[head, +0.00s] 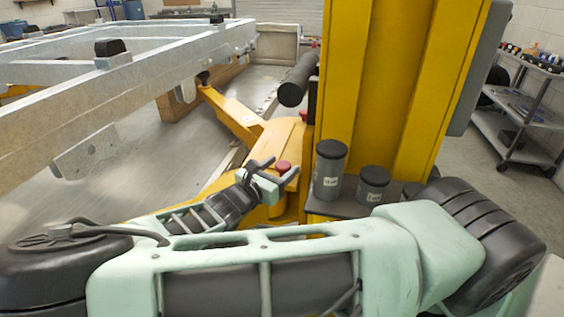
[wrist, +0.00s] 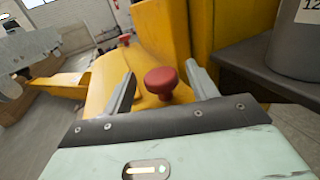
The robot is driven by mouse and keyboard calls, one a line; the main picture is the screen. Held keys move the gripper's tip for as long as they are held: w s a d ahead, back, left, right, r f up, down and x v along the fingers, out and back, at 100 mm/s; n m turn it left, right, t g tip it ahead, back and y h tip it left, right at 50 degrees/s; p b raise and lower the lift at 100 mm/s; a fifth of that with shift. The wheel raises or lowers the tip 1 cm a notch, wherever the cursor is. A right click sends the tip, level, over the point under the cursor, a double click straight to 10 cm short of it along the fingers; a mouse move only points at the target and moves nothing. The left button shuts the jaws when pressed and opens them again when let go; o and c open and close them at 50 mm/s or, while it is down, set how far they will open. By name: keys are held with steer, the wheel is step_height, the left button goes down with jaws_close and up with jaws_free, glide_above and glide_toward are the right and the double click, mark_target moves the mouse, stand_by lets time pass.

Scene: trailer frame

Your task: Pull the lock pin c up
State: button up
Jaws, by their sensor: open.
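Two red-topped lock pins stand on the yellow lift base. The near red knob (wrist: 161,79) shows between my two fingers in the wrist view, and beside my fingers in the head view (head: 283,165). My gripper (head: 284,168) is open, with one finger on either side of this knob as seen in the wrist view (wrist: 161,70). Whether the fingers touch it cannot be told. The knob's stem is mostly hidden below its head. A farther red knob (wrist: 124,38) stands beyond, also in the head view (head: 304,115). No letter marks show on either pin.
A yellow column (head: 365,90) rises right of the pins. A dark shelf (head: 345,208) at its foot holds grey canisters (head: 330,170) close to my gripper's right. A metal trailer frame (head: 120,85) spans the left. Open floor (head: 80,195) lies below it.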

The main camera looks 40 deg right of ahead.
mark_target(283, 165)
steer(key=shift+x, duration=0.85)
steer(key=shift+c, duration=0.4)
jaws_close()
step_height(283, 165, up, 4)
steer(key=p, duration=0.3)
steer(key=shift+f+p, duration=0.2)
steer(key=shift+p, duration=0.15)
steer(key=shift+o, duration=0.4)
jaws_free()
